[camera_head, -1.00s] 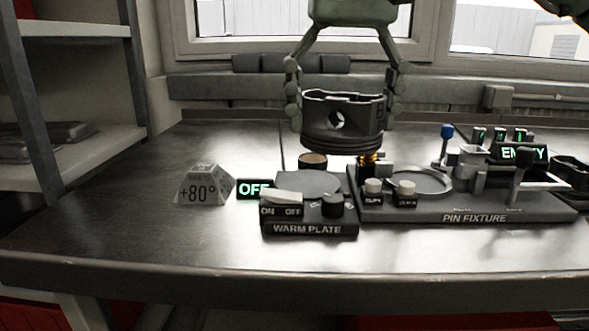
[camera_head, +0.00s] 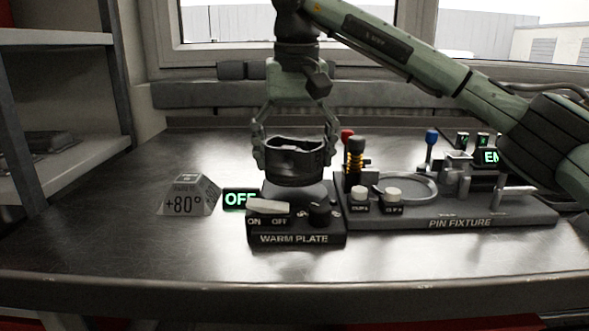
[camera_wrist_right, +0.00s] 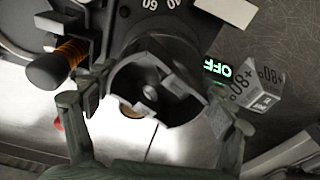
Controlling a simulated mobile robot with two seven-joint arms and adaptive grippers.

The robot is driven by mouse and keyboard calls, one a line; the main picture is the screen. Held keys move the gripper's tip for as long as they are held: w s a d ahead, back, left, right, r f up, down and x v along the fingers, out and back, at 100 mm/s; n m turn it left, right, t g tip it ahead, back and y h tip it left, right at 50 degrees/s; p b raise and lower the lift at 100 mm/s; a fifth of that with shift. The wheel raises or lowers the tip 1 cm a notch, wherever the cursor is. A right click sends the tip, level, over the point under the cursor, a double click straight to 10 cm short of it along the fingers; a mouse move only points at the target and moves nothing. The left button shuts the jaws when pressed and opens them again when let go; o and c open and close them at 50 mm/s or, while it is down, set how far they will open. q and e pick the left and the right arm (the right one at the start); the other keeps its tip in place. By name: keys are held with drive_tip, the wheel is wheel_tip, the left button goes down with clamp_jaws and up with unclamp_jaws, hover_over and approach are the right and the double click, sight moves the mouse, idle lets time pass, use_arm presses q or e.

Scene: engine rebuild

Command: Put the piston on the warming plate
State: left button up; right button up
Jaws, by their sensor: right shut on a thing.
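The dark metal piston (camera_head: 294,163) is held upright between the fingers of my right gripper (camera_head: 294,150), which is shut on it. It is over the warming plate (camera_head: 296,239), a dark box labelled WARM PLATE with a rocker switch and a knob. The piston hides much of the plate's round top, and I cannot tell whether it touches it. The right wrist view shows the piston (camera_wrist_right: 150,88) between the fingers. The plate's display (camera_head: 239,199) reads OFF in green. My left gripper is not in view.
The pin fixture (camera_head: 460,223) stands just right of the plate, with a ring, knobs and an orange-banded post (camera_head: 354,160). A grey +80° block (camera_head: 187,195) stands left of the plate. The bench is clear at far left and along the front.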

wheel_tip(320, 180, down, 2)
drive_tip(key=shift+f, duration=0.2)
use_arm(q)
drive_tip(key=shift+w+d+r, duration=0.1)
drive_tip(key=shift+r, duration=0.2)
use_arm(e)
drive_tip(key=shift+f, duration=0.15)
drive_tip(key=o, duration=1.5)
drive_tip(key=shift+c, duration=0.2)
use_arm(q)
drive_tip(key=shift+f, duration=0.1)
use_arm(e)
drive_tip(key=r, duration=0.3)
drive_tip(key=s+r, duration=0.1)
drive_tip(key=r, duration=0.3)
drive_tip(key=r+p, duration=0.1)
drive_tip(key=r, duration=0.3)
drive_tip(key=shift+s+d, duration=0.1)
drive_tip(key=shift+s, duration=0.05)
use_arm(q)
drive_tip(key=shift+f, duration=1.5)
use_arm(e)
drive_tip(key=shift+s+r, duration=0.1)
drive_tip(key=shift+r, duration=0.45)
